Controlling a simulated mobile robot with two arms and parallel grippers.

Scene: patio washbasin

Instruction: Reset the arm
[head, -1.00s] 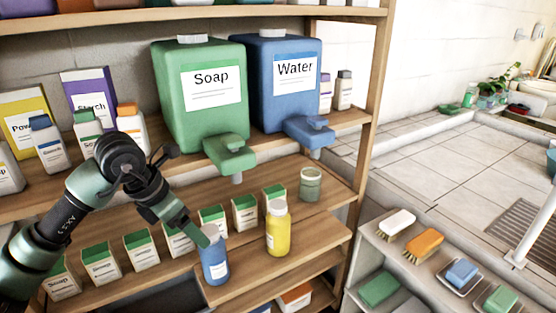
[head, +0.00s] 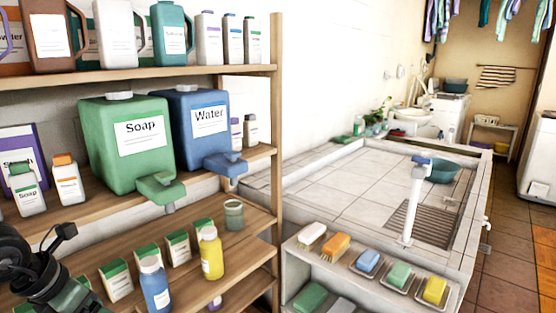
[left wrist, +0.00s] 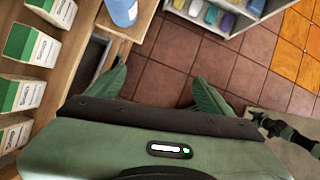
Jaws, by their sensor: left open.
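My left arm is at the lower left of the head view, with its gripper end cut off by the bottom edge. In the left wrist view my left gripper (left wrist: 163,85) has its two green fingers spread wide, with only tiled floor visible between them. A blue bottle (head: 155,287) stands on the lower wooden shelf, right of my arm. It also shows at the top of the left wrist view (left wrist: 122,10), beyond the fingers and apart from them. My right gripper is not in the head view; a dark arm part shows at the right of the wrist view.
A yellow bottle (head: 211,255), a small jar (head: 233,214) and green-topped boxes (head: 178,247) stand on the lower shelf. Above are the Soap dispenser (head: 125,145) and Water dispenser (head: 200,130). The tiled washbasin (head: 330,180) is to the right, with brushes and sponges on its side shelf.

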